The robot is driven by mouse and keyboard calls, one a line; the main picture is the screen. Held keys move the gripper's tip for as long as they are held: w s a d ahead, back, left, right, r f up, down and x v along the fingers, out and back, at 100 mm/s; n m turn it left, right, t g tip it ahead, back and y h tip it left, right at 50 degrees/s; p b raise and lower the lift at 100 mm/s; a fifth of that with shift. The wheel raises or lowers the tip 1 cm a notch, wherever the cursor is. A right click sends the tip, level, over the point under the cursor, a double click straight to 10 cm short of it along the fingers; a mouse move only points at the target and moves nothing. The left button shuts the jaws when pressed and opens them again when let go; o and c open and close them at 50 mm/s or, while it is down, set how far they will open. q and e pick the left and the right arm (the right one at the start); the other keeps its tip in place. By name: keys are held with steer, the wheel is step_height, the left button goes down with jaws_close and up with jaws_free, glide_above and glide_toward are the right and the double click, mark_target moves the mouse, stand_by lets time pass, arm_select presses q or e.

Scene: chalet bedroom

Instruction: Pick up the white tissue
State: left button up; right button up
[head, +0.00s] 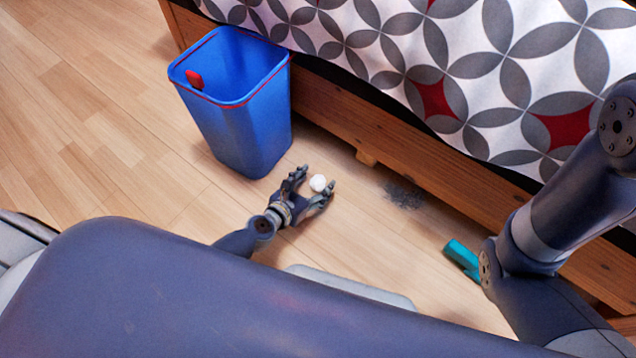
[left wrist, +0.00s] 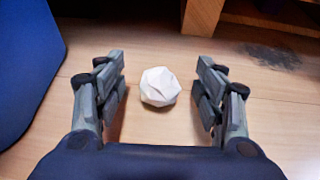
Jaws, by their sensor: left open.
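The white tissue (head: 318,183) is a small crumpled ball on the wooden floor, just in front of the blue bin. It also shows in the left wrist view (left wrist: 160,87), centred between the fingers. My left gripper (head: 315,185) is open and low over the floor, with one finger on each side of the tissue. In the left wrist view, gaps show between the tissue and both fingers of the left gripper (left wrist: 161,85). My right arm comes in at the right of the head view, but its gripper is not in view.
A blue bin (head: 235,125) with a red rim stands just behind the left gripper. A wooden bed frame (head: 345,113) runs along the back. A dark dust patch (head: 403,194) and a teal object (head: 462,256) lie on the floor to the right. Floor at left is clear.

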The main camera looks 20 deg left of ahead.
arm_select(q)
steer(key=shift+x, duration=0.95)
steer(key=c, duration=0.8)
steer(key=shift+r, duration=0.1)
